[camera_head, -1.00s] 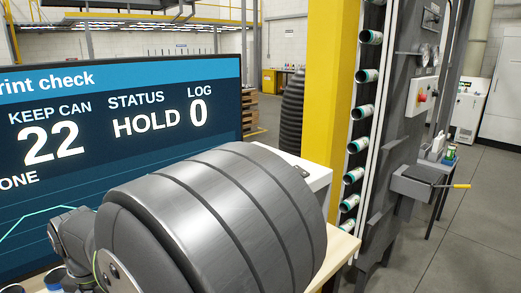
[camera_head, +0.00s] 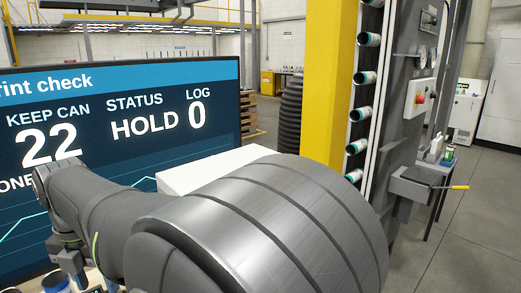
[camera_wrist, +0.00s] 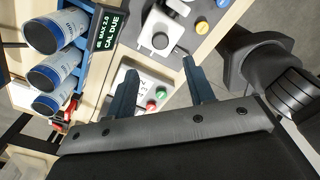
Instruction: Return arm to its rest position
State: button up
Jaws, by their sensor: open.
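My gripper (camera_wrist: 157,85) is open in the wrist view, with its two dark fingers apart and nothing between them. Below and beyond the fingers are a wooden bench top and a control box with red and green buttons. In the head view my arm fills the lower middle, bending left in front of the screen, and the gripper (camera_head: 75,262) shows small at the lower left. Its fingers are hard to make out there.
Blue-and-white cans (camera_wrist: 52,78) sit in a blue rack at the wrist view's upper left, beside a small "CAL DUE" display (camera_wrist: 108,29). A large screen (camera_head: 120,110) reads "HOLD".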

notch_tip(320, 180, up, 8)
jog(key=f, duration=0.1)
notch_tip(320, 180, down, 17)
jog(key=shift+r, duration=0.1)
jog(key=shift+s+a+r, duration=0.15)
jog(key=shift+s+a, duration=0.85)
jog(key=shift+s, duration=0.05)
notch_tip(320, 180, up, 18)
jog(key=f, duration=0.1)
jog(key=shift+w+d+f+m, duration=0.1)
jog(key=shift+f+m, duration=0.5)
jog(key=shift+m, duration=0.9)
jog(key=shift+w+d+f+m, duration=0.1)
jog(key=shift+f+m, duration=0.5)
jog(key=shift+m, duration=0.9)
jog(key=shift+w+f+m, duration=0.1)
jog(key=shift+f+m, duration=0.5)
jog(key=shift+m, duration=0.9)
jog(key=shift+c, duration=0.2)
